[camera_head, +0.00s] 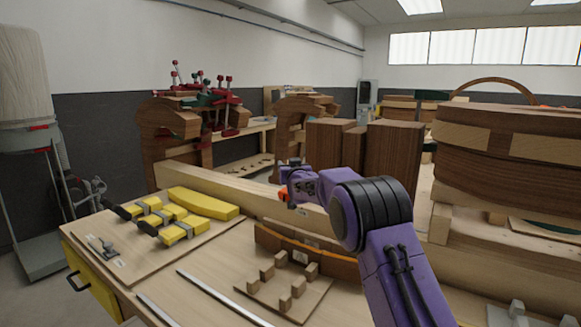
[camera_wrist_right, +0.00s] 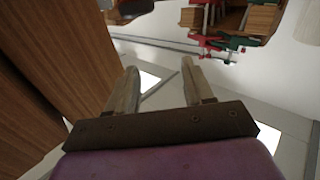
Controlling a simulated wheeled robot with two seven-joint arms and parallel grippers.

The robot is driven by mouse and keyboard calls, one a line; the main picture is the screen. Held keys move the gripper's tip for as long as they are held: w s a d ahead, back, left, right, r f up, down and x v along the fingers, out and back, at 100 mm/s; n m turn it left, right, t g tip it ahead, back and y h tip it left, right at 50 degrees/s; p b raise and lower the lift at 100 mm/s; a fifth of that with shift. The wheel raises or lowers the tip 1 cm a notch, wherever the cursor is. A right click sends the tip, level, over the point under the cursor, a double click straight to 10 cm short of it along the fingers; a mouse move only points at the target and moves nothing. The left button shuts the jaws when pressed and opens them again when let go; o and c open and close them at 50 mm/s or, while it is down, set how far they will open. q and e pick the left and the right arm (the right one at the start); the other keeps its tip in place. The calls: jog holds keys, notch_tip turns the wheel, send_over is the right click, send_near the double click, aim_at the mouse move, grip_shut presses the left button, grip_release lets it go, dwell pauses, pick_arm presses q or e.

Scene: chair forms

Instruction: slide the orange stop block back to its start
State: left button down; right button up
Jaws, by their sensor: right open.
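A small orange piece (camera_head: 284,193), which looks like the stop block, shows at the long light wooden beam (camera_head: 240,195) in the head view. It is right beside my right gripper (camera_head: 294,176) and partly covered by it. I cannot tell whether the two touch. In the right wrist view, the two fingers of my right gripper (camera_wrist_right: 160,78) stand wide apart with nothing between them. The orange piece does not show in that view. My left gripper is not in view.
Yellow clamps (camera_head: 183,230) lie on a board at the left of the bench. A small pegged board (camera_head: 285,297) and a curved wooden strip (camera_head: 310,252) lie in front of the beam. Tall brown wooden blocks (camera_head: 395,155) stand behind it.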

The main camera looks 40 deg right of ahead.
jog(key=s+a+r+b, duration=0.3)
jog(key=s+a+r, duration=0.4)
jog(key=s, duration=0.1)
jog(key=shift+s+a, duration=0.4)
